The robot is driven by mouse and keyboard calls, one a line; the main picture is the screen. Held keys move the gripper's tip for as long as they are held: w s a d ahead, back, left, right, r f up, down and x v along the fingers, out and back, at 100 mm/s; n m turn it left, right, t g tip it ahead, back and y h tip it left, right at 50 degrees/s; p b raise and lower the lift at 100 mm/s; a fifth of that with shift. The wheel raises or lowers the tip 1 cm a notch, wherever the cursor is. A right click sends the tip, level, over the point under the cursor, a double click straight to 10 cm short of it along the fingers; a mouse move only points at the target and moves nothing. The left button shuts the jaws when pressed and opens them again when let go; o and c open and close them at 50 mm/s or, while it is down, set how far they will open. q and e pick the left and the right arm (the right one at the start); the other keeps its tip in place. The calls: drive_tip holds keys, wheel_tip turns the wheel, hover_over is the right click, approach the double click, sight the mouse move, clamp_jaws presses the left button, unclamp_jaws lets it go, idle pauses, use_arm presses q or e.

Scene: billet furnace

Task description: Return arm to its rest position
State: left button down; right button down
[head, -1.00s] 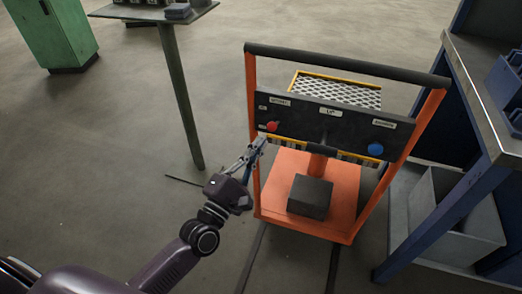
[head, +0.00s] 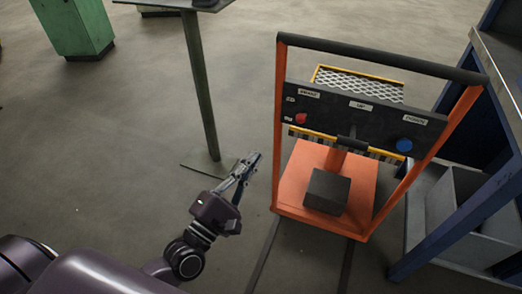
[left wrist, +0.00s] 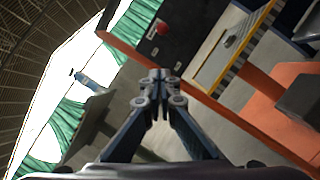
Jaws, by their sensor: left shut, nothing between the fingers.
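My left gripper (head: 247,166) is in the middle of the head view, left of the orange cart. It is shut and empty, apart from the cart and over open floor. Its closed fingertips also show in the left wrist view (left wrist: 158,76). The orange cart (head: 288,195) has a black panel (head: 345,117) with a red button (head: 301,118) at left and a blue button (head: 404,145) at right. The red button also shows in the left wrist view (left wrist: 163,29). My right gripper is in neither view.
A small table on a post (head: 200,90) stands behind my left gripper. A green cabinet (head: 72,25) is at the upper left. A blue workbench (head: 450,225) with a grey bin (head: 470,225) stands at the right. The floor at left is clear.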

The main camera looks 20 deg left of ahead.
use_arm(q)
drive_tip(key=shift+s+r, duration=0.15)
drive_tip(key=shift+s, duration=0.3)
